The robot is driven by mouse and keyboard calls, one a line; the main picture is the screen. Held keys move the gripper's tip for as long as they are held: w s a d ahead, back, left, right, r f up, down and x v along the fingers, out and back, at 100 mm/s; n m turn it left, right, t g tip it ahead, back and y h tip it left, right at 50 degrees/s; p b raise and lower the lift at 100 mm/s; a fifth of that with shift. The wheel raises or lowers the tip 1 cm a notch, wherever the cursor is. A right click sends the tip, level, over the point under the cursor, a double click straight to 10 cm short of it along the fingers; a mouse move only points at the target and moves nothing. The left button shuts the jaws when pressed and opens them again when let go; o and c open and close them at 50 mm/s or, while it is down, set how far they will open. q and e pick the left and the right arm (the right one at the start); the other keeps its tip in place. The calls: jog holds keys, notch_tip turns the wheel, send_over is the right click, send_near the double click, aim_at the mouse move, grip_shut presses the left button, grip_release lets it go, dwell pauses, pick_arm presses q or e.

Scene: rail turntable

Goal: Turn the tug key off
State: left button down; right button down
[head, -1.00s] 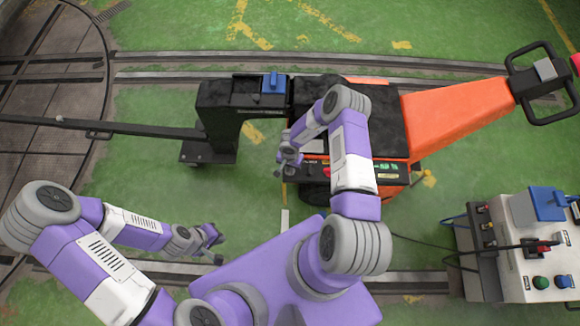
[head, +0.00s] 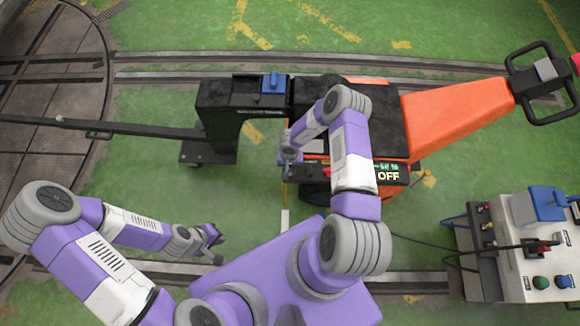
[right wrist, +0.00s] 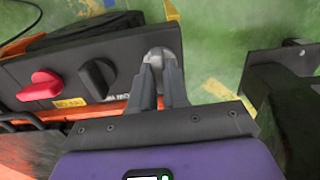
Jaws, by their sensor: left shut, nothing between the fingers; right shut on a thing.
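The orange and black tug (head: 455,115) stands across the middle of the head view. A lit label on its side panel (head: 388,177) reads OFF. My right gripper (head: 289,158) is at the left end of this panel. In the right wrist view my right gripper (right wrist: 160,75) is shut on a small grey rounded key (right wrist: 158,54) at the end of the panel. The fingers hide much of the key. My left gripper (head: 215,236) is shut and empty, low over the floor, well apart from the tug.
A red knob (right wrist: 40,87) and a black knob (right wrist: 97,78) sit on the panel beside the key. A grey control box (head: 510,270) with a cable stands at the right. Rails cross the green floor, and the turntable (head: 60,75) is at the left.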

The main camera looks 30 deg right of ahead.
jog(key=c, duration=1.1)
grip_release()
notch_tip(320, 180, up, 8)
jog(key=p, duration=0.3)
jog(key=shift+f, duration=0.15)
jog(key=shift+s+a+r, duration=0.25)
jog(key=shift+a, duration=0.15)
jog(key=s+a+r+n+y, duration=0.1)
jog(key=s+a+r, duration=0.2)
jog(key=s+a, duration=0.2)
jog(key=s+a+r+n+y+p, duration=0.1)
jog(key=s+a+r, duration=0.2)
jog(key=s+a, duration=0.2)
jog(key=s+a+r+n+y, duration=0.1)
jog(key=s+a+r+y, duration=0.1)
jog(key=s+a+r, duration=0.2)
jog(key=shift+s+a+r+n+p, duration=0.1)
jog(key=shift+s+a+n+p, duration=0.2)
jog(key=shift+s+a+p, duration=0.25)
